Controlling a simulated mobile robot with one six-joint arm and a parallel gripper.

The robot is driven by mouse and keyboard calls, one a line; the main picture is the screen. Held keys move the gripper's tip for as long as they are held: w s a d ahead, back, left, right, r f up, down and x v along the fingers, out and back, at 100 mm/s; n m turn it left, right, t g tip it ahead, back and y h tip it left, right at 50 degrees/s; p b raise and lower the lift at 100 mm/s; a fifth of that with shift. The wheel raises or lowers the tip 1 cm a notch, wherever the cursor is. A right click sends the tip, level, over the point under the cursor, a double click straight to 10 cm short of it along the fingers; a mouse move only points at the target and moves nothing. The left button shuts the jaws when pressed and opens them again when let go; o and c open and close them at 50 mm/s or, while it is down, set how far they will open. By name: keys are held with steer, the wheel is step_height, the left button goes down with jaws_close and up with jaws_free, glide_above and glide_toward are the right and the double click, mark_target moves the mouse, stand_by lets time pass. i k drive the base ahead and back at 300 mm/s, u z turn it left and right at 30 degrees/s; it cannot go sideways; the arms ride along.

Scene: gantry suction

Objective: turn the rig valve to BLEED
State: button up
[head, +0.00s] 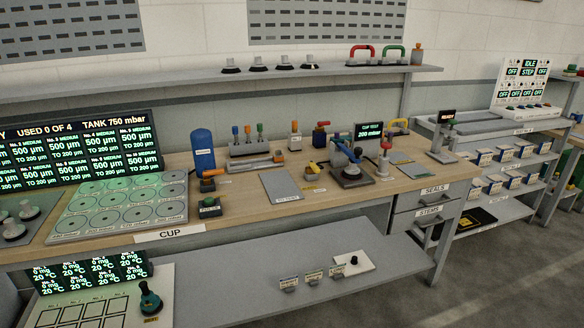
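My gripper is not in view. In the head view, a dark screen (369,133) reading "CUP TEST 200 mbar" stands toward the right of the wooden bench. In front of it is a grey-based device (352,175) with blue parts above. A small yellow-handled piece (313,169) lies just left of it, and a red-topped stand (385,152) is on its right. A blue upright tank (203,148) stands farther left, with an orange-handled fitting (209,180) in front. I cannot tell which of these is the rig valve, and no BLEED mark is legible.
A tray of round discs (120,205) and a large display (75,150) fill the bench's left. A grey plate (281,185) lies mid-bench. A shelf (200,78) runs above. A lower shelf (250,275) has free room. Drawers (425,215) and a rack (515,170) stand right.

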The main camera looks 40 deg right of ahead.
mark_target(316, 170)
steer(key=u, duration=0.95)
steer(key=k, duration=1.25)
steer(key=z, duration=0.55)
steer(key=i, duration=1.05)
steer(key=u, duration=0.1)
